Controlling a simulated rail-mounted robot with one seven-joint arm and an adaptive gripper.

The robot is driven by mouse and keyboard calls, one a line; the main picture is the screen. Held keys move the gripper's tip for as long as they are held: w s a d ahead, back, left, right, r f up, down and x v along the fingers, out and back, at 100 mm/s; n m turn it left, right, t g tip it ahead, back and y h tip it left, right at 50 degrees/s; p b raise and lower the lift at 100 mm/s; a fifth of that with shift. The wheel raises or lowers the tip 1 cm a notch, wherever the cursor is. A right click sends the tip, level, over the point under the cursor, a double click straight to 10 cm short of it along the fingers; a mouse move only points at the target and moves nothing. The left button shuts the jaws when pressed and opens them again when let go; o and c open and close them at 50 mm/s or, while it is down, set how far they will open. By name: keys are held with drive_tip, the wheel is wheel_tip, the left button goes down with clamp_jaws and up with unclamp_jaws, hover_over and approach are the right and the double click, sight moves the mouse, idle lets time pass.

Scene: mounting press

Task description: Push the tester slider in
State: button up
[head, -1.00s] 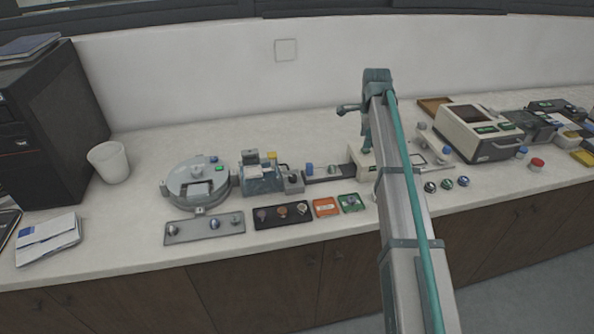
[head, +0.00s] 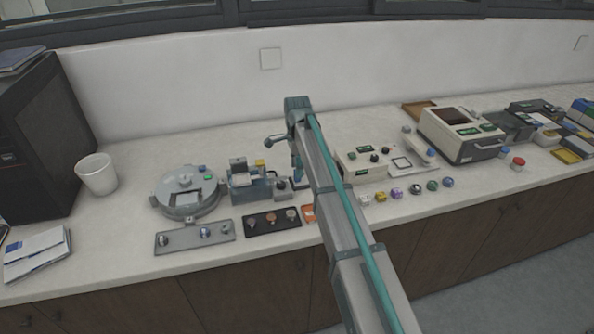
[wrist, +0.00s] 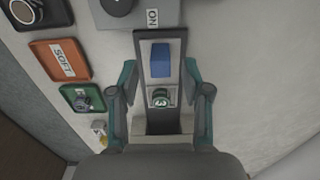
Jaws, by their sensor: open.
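The tester's dark slider track (wrist: 144,44) runs up the middle of the wrist view. A blue block (wrist: 161,60) sits on it, with a small round piece with a green numbered top (wrist: 161,97) just below. I cannot tell which part is the slider's handle. My gripper (wrist: 161,80) is open, one finger on each side of the track, with nothing clamped; contact with the track is unclear. In the head view my gripper (head: 298,176) is low over the track, and my arm hides most of it. The cream tester body (head: 365,160) stands to the right.
An orange tray marked SOFT (wrist: 58,60) and a green tray (wrist: 73,98) lie left of the track. A round grey machine (head: 187,193) and a blue-grey device (head: 245,183) stand further left in the head view. Several small pieces lie along the counter's front.

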drive_tip(key=shift+f, duration=1.3)
drive_tip(key=shift+c, duration=0.2)
clamp_jaws()
